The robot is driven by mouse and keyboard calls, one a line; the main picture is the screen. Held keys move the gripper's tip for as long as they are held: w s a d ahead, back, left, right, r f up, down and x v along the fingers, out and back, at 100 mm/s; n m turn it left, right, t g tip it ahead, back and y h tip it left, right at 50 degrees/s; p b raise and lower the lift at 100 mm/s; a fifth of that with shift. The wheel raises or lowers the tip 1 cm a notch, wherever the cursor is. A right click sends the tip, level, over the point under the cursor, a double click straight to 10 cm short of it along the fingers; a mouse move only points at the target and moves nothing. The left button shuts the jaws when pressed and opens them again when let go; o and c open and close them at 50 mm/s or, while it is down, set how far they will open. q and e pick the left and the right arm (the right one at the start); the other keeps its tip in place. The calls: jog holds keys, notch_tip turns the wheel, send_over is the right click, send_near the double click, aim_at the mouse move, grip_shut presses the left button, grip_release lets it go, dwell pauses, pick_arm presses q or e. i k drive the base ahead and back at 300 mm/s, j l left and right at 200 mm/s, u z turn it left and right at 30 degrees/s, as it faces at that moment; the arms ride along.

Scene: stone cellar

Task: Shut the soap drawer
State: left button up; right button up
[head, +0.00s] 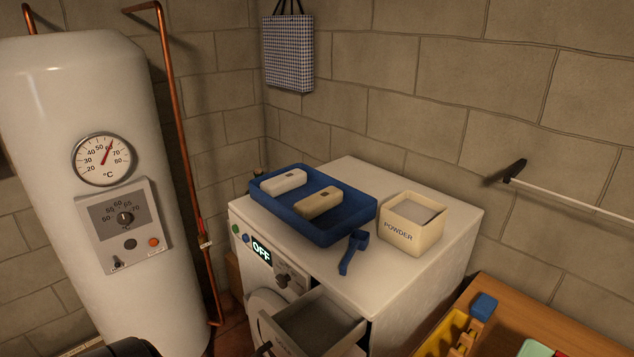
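The soap drawer (316,322) is pulled out from the front of the white washing machine (430,262). Its grey inside shows from above, and the bottom edge of the picture cuts off part of its front. A small dark piece sits at the drawer front; I cannot tell whether it is a handle. A dark rounded shape at the bottom left edge looks like part of my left arm, but no fingers show there. My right gripper is out of view.
On the washer stand a blue tray (348,230) with two pale blocks, a powder box (411,225) and a blue scoop (353,252). A white boiler (75,235) and copper pipe (184,150) stand left. A wooden table (572,312) is at the lower right.

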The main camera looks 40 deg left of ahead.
aim_at(318, 323)
jog(key=u, duration=1.55)
jog(key=k+j+u, duration=0.1)
jog(key=k+j, duration=0.05)
